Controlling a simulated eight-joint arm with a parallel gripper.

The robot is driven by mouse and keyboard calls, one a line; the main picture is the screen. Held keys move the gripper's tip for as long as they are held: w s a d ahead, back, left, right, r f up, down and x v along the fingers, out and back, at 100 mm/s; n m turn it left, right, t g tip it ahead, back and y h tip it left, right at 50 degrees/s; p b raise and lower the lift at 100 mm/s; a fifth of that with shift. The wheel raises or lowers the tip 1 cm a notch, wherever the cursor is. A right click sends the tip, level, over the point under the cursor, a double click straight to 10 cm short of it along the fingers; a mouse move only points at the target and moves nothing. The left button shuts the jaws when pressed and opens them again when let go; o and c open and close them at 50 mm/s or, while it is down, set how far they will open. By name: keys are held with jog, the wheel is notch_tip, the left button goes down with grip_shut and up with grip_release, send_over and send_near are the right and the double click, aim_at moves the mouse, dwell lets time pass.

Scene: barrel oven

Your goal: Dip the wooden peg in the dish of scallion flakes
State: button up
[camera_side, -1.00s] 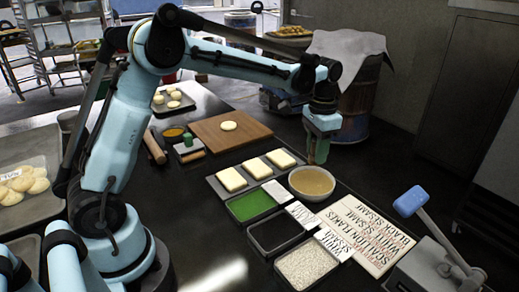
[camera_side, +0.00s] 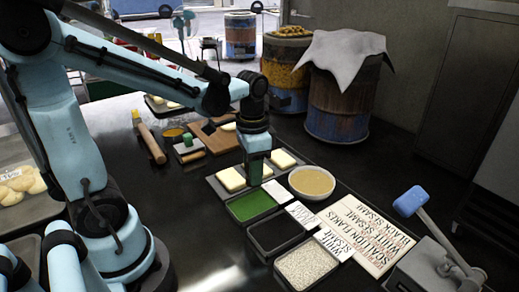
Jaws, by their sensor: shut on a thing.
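The dish of scallion flakes (camera_side: 250,206) is a shallow dark tray filled with bright green, on the dark counter in the middle of the side view. My gripper (camera_side: 253,178) points straight down just above the far edge of this dish, beside the dough tray. It is shut on the wooden peg, which is mostly hidden between the fingers. I cannot tell whether the peg's lower end touches the flakes.
The tray of dough squares (camera_side: 232,179) lies close behind the gripper. A bowl of tan liquid (camera_side: 312,182) stands to the right. A black sesame dish (camera_side: 275,233) and a white sesame dish (camera_side: 308,267) sit in front. A lettered board (camera_side: 366,235) lies at the right.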

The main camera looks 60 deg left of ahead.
send_over(253, 205)
jog(key=shift+f, duration=3)
jog(key=shift+f, duration=0.6)
jog(key=shift+r, duration=3.55)
